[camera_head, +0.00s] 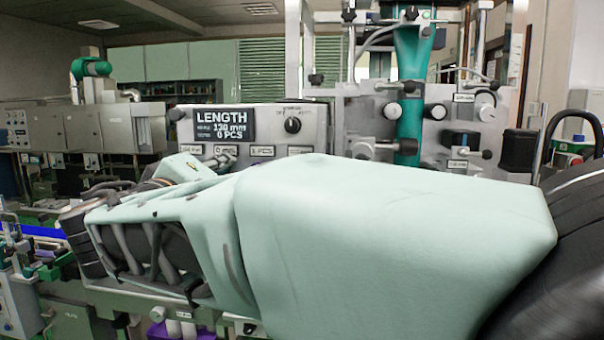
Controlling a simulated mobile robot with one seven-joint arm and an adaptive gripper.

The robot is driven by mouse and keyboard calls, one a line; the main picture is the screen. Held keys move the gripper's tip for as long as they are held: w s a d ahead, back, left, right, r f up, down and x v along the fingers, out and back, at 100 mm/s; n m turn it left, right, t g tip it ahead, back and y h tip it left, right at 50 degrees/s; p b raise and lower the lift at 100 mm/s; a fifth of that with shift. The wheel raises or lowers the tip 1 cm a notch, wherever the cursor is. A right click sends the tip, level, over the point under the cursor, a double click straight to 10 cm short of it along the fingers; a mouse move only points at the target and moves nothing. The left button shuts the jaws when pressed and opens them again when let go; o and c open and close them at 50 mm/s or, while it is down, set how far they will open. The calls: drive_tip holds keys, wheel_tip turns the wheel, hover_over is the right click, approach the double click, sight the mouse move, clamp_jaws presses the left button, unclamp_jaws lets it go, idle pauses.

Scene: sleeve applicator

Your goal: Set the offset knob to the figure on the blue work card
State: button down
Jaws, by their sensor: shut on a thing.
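A grey control panel (262,124) stands behind my arm. Its dark screen (222,125) reads LENGTH, 130 mm and 0 PCS. A black selector knob (292,125) sits right of the screen, and small labelled windows run along the panel's lower edge. My gripper (217,158) shows only in part above my pale green arm, at the panel's lower left. Its metal fingers are close together by a small label; they appear shut on a knob there, mostly hidden. I cannot read which knob it is. I cannot make out a blue work card.
My large pale arm covers the middle and lower view. Right of the panel stands a machine with a green vertical column (411,85) and pale round knobs (437,111). A conveyor with a blue strip (45,231) is at the left. A purple item (182,330) shows below my arm.

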sight(224, 111)
drive_tip(key=shift+r+n+p, duration=0.15)
drive_tip(key=shift+n+p, duration=0.45)
drive_tip(key=shift+n, duration=6.2)
drive_tip(key=c, duration=1.7)
unclamp_jaws()
wheel_tip(224, 111, up, 10)
